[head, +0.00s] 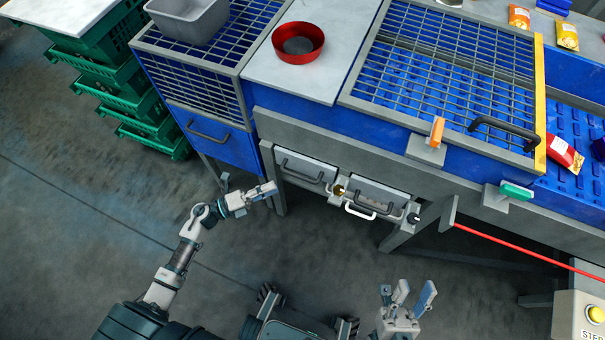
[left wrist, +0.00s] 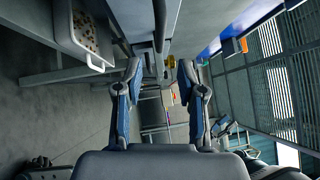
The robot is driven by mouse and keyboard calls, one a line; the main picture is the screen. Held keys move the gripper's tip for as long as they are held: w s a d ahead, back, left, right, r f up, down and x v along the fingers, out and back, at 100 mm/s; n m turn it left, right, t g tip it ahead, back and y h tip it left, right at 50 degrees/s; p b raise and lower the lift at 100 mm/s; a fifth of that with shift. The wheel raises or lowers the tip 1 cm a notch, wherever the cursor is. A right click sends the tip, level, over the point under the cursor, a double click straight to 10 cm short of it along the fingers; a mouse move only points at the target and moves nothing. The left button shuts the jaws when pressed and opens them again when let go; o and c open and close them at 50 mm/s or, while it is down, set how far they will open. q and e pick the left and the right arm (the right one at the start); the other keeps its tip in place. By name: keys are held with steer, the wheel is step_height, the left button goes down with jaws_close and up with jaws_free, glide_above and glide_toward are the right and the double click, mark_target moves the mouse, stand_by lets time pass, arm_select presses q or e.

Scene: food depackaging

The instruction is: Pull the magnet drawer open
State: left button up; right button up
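Two light-fronted drawers sit side by side under the grey table edge in the head view. The left one (head: 303,162) has a dark handle (head: 301,174) and looks shut. The right one (head: 378,191) has a dark handle, with a white handle (head: 360,210) beside it. I cannot tell which is the magnet drawer. My left gripper (head: 250,182) is open and empty, left of the left drawer and apart from its handle. Its spread fingers also show in the left wrist view (left wrist: 160,63). My right gripper (head: 409,288) is open and empty, below the right drawer.
A brass-coloured latch or knob (head: 339,190) sits between the drawers. A table leg (head: 273,180) stands close to my left gripper. A red rod (head: 510,245) runs at the right. In the left wrist view, a white-handled tray (left wrist: 105,48) holds speckled contents.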

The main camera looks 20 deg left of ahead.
mark_target(299, 175)
arm_select(q)
steer(key=x, duration=0.4)
steer(key=b+x, duration=0.1)
steer(key=x, duration=0.4)
steer(key=shift+w+a+f, duration=0.1)
steer(key=shift+w+a, duration=0.1)
steer(key=shift+w, duration=0.1)
steer(key=shift+w+d, duration=0.2)
steer(key=shift+d, duration=0.35)
steer(key=shift+a, duration=0.15)
jaws_close()
